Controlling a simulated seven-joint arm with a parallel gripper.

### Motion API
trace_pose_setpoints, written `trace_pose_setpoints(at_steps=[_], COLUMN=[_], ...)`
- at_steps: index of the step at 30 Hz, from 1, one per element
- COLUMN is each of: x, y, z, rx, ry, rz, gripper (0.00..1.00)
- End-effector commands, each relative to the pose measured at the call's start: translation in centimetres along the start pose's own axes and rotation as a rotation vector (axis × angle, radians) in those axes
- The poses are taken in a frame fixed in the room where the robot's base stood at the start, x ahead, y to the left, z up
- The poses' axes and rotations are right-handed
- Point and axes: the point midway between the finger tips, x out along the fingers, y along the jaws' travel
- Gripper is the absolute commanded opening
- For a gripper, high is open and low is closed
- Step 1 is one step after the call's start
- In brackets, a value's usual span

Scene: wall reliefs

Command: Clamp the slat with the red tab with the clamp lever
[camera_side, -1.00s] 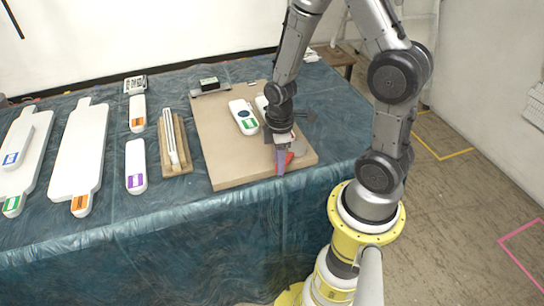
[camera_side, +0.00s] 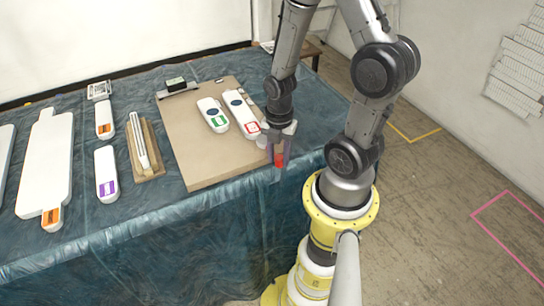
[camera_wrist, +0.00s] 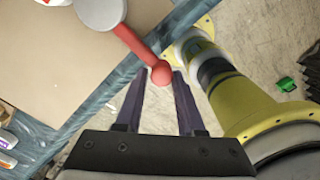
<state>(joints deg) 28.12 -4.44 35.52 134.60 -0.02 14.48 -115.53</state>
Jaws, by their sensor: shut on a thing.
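The slat with the red tab (camera_side: 240,112) is a long white piece with a dark blue disc, lying on the tan board (camera_side: 195,153). A bit of its red-marked end shows at the top left of the wrist view (camera_wrist: 52,2). The clamp lever (camera_wrist: 130,38) is a red bar with a ball end, running from a grey round hub (camera_wrist: 99,12) at the board's edge. My gripper (camera_side: 279,163) is shut on the lever's ball end, past the board's right edge; it also shows in the wrist view (camera_wrist: 157,80). Fingers partly hide the lever in the side view.
A white slat with a green tab (camera_side: 212,114) lies left of the red-tab slat. A wooden holder with a white strip (camera_side: 144,148) and several white pieces with orange or purple tabs lie further left. The board's front half is clear.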

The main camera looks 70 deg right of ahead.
Motion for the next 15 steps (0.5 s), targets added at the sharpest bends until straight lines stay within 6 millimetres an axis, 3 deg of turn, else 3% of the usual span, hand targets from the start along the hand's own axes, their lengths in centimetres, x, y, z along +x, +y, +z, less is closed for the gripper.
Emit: trace_pose_setpoints(at_steps=[15], x=[-0.03], y=[-0.50], z=[1.03], rx=[-0.129], ry=[-0.003], rz=[0.005], gripper=[0.00])
